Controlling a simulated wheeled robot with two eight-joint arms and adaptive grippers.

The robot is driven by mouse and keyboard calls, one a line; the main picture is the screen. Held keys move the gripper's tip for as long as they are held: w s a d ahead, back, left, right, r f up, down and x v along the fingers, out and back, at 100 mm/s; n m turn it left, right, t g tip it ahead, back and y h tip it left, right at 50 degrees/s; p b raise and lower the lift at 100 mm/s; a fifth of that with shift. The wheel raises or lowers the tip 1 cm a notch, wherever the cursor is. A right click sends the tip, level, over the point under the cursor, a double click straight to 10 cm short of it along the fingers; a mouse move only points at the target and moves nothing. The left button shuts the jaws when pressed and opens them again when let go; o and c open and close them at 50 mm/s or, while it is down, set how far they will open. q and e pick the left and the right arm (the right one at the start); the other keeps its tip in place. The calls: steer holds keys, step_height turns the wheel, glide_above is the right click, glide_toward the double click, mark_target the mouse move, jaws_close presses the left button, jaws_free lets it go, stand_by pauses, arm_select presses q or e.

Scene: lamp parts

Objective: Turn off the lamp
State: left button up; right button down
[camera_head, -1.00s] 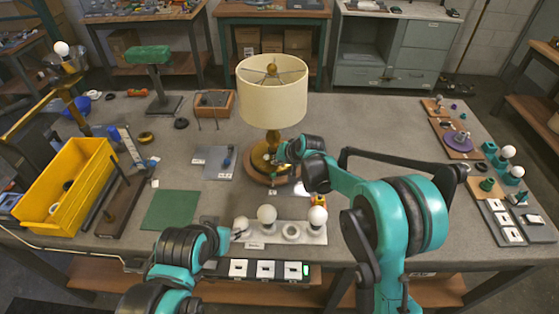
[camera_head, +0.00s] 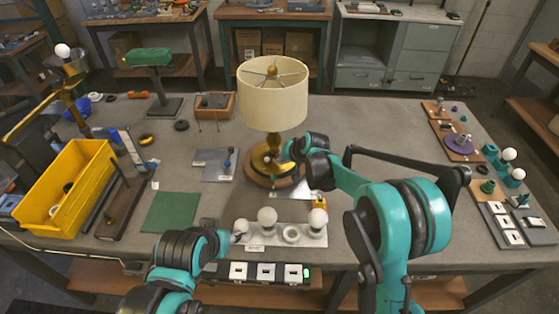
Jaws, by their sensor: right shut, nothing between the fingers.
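The lamp (camera_head: 273,98) stands upright in the middle of the grey table, with a cream drum shade, a brass body and a round wooden foot (camera_head: 258,176). I cannot tell from the shade whether it is lit. My right gripper (camera_head: 274,163) is shut and empty, at the right side of the lamp's lower brass body. Whether it touches the lamp is unclear. No switch on the lamp is clearly visible. My left arm comes in at the bottom; its gripper (camera_head: 236,238) is low by the bulb holder, too hidden to judge its fingers.
A white holder with several bulbs (camera_head: 267,216) stands in front of the lamp. A switch strip (camera_head: 265,271) with a green light lies at the front edge. A yellow bin (camera_head: 72,186) is at left, a green mat (camera_head: 171,212) nearer the middle. The table right of the lamp's back is clear.

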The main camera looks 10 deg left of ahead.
steer(key=v, duration=1.1)
steer(key=shift+s+r, duration=0.1)
steer(key=s+d+r+h, duration=0.1)
steer(key=s+d+r, duration=0.1)
steer(key=s+d, duration=0.45)
steer(key=s+d+r+h, duration=0.1)
steer(key=s+d+r, duration=0.2)
steer(key=s+d, duration=0.3)
steer(key=s+d+f+h, duration=0.1)
steer(key=s+d, duration=0.3)
steer(key=s, duration=0.4)
steer(key=s+d+f+t+h, duration=0.1)
steer(key=s+d+f, duration=0.3)
steer(key=s, duration=0.5)
steer(key=shift+s+d+h, duration=0.2)
steer(key=shift+s+h, duration=0.05)
steer(key=shift+h, duration=0.45)
